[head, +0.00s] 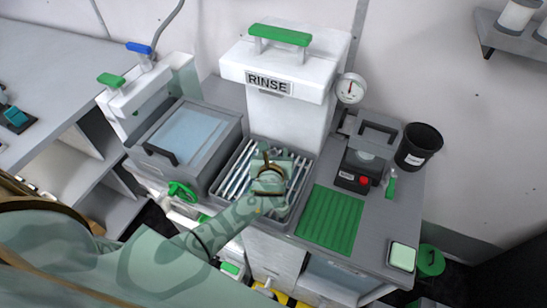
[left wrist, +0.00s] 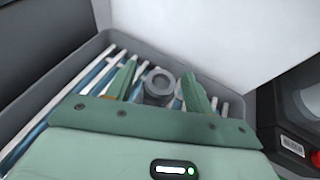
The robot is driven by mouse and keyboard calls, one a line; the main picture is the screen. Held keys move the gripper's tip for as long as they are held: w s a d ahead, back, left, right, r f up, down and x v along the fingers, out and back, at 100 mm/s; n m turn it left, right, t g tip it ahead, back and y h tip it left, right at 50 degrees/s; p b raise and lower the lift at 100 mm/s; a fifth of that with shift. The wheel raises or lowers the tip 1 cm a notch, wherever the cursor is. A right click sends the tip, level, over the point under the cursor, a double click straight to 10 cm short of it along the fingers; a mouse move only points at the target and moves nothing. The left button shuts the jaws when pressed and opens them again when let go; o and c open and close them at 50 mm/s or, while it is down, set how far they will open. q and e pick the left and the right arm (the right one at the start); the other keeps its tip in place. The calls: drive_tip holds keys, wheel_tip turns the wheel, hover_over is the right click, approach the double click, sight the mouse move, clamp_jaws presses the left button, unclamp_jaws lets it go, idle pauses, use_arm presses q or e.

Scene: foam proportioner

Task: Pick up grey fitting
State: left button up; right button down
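The grey fitting (left wrist: 159,84), a round piece with a hole in its top, stands in the slatted tray (left wrist: 48,108) in the left wrist view. My left gripper (left wrist: 161,70) is open, with one green finger on each side of the fitting and a small gap on both sides. The lower part of the fitting is hidden behind the gripper body. In the head view, my left gripper (head: 271,166) is over the same tray (head: 225,193), and it covers the fitting there. My right gripper is not in view.
The white RINSE unit (head: 288,115) rises right behind the tray. A lidded grey basin (head: 190,135) is to the left. A green ribbed mat (head: 330,219), a dark device with a red button (head: 363,168) and a black cup (head: 417,147) are to the right.

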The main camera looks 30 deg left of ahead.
use_arm(q)
drive_tip(key=c, duration=0.9)
